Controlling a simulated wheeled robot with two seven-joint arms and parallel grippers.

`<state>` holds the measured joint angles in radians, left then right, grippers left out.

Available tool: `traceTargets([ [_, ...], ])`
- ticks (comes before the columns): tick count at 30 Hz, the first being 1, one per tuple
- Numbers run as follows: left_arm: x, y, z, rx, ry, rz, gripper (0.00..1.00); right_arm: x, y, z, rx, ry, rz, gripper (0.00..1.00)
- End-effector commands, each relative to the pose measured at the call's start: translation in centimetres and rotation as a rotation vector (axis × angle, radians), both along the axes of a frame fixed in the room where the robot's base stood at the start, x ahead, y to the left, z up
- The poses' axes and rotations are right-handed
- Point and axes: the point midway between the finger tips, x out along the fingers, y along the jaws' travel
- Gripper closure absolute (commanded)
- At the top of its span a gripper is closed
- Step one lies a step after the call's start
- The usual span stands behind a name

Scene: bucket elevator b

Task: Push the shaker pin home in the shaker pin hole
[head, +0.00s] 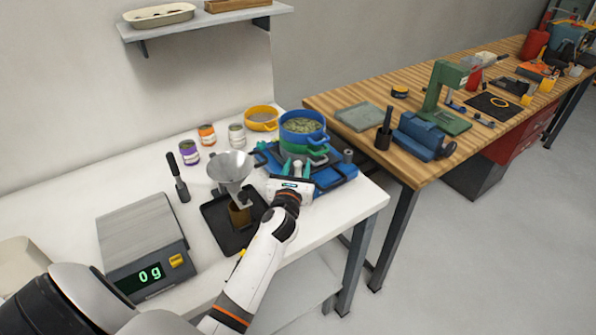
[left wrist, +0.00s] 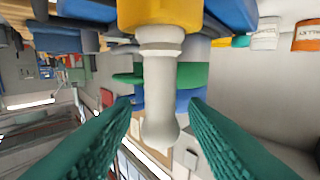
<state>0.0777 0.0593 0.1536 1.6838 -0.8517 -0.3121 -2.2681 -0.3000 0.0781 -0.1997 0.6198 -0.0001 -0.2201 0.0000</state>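The pale grey shaker pin (left wrist: 160,85) stands out of a yellow part (left wrist: 160,15) in the left wrist view, with a collar near that part and a tapered free end. In the head view it is a small pale spot between my fingers at the front of the blue shaker base (head: 338,178). My left gripper (head: 296,168) is open, its teal fingers on either side of the pin with a gap on both sides. The fingers also show in the left wrist view (left wrist: 160,104). The hole itself is hidden. My right gripper is out of view.
A blue sieve pan (head: 303,127) and a green one (head: 304,150) sit on the shaker. A steel funnel (head: 230,168) stands over a black tray (head: 222,235) left of my forearm. A scale (head: 143,240) reads 0 g. Small jars (head: 207,134) stand behind.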

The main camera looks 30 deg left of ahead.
Motion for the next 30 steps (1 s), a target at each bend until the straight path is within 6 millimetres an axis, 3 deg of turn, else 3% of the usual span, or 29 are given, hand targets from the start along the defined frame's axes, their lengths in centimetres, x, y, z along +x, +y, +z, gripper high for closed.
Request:
traceTargets([
  [9,0.8,0.3,0.0,-0.001,0.000,-0.001,0.60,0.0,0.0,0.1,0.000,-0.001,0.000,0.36],
  [17,0.8,0.3,0.0,-0.001,0.000,-0.001,1.00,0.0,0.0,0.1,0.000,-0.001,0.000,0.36],
  [30,0.8,0.4,1.0,0.001,-0.002,0.000,1.00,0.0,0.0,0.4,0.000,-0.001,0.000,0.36],
])
